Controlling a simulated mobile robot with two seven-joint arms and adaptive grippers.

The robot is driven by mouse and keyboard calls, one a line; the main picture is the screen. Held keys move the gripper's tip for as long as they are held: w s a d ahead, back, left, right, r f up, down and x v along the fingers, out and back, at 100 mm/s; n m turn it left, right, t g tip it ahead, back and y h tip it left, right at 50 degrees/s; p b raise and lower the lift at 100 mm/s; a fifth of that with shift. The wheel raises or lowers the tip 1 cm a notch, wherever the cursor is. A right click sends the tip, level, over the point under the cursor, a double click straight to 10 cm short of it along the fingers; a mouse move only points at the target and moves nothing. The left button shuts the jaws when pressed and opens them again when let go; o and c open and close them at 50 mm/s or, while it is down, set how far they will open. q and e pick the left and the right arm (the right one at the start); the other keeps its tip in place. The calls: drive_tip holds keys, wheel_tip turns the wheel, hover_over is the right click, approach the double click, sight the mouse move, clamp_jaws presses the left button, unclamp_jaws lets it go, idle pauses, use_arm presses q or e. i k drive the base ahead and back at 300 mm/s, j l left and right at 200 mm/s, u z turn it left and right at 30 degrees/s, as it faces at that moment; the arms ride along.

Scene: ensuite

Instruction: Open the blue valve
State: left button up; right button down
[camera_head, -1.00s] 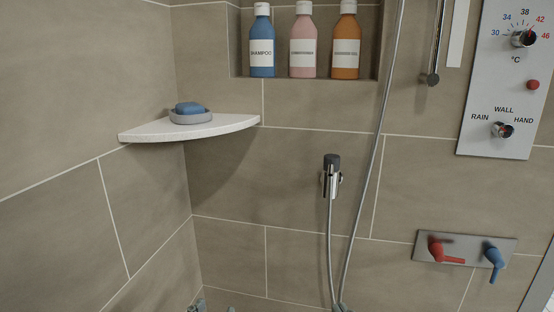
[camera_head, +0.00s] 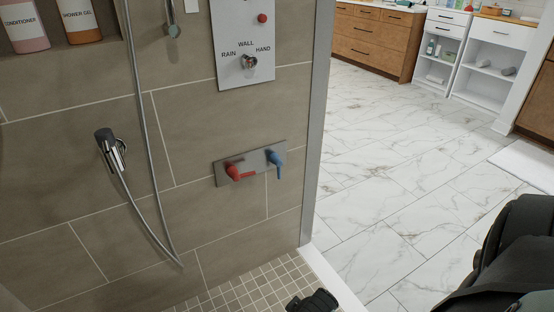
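The blue valve (camera_head: 275,160) is a small lever on the right end of a grey metal wall plate (camera_head: 222,170). Its handle points down. The red valve (camera_head: 233,171) is on the same plate, to the left, with its handle pointing right. Nothing touches either lever. A dark part (camera_head: 313,301) shows at the bottom edge, below the plate; I cannot tell whether it belongs to a gripper. A large black arm link of mine fills the lower right. No gripper fingers can be made out.
A control panel (camera_head: 235,25) is above the valves. A hand shower (camera_head: 108,145) with a hanging hose (camera_head: 146,130) is to the left. The shower wall ends at a grey edge strip (camera_head: 316,130). Marble floor (camera_head: 400,170) is open to the right, with cabinets (camera_head: 375,38) behind.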

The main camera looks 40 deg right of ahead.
sight(275, 158)
drive_tip(key=z, duration=1.25)
